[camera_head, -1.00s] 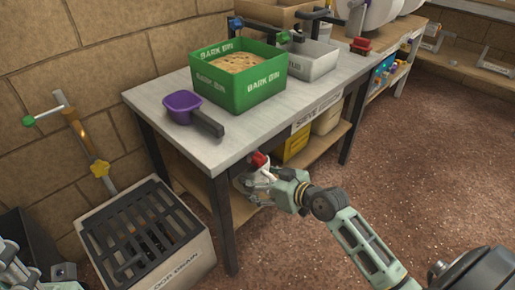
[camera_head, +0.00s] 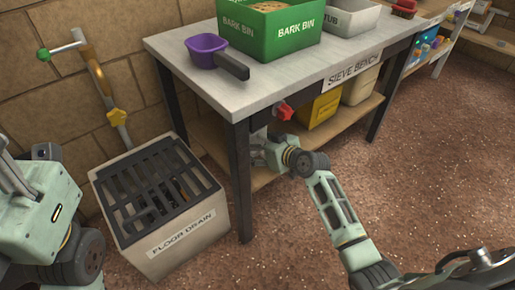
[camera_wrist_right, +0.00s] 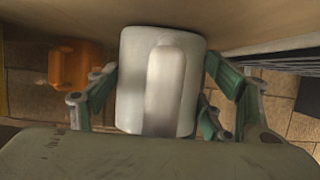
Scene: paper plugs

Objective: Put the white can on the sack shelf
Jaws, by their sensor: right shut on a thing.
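The white can (camera_wrist_right: 130,85) fills the middle of the right wrist view, with a raised handle-like strip down its near side. My right gripper (camera_head: 262,150) has a finger on each side of it and is shut on it, beside the front leg of the sieve bench, below its top. In the head view the can is mostly hidden; a red part (camera_head: 284,110) shows just above the gripper. My left gripper (camera_head: 14,180) is at the left edge, partly cut off, and its fingers are unclear. I cannot identify a sack shelf.
The sieve bench (camera_head: 205,92) carries a green bark bin (camera_head: 293,45), a purple scoop (camera_head: 205,47) and a grey tub (camera_head: 352,18). Yellow (camera_head: 318,107) and beige (camera_head: 360,85) containers stand on its lower shelf. A floor drain (camera_head: 190,235) is left. Open floor lies right.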

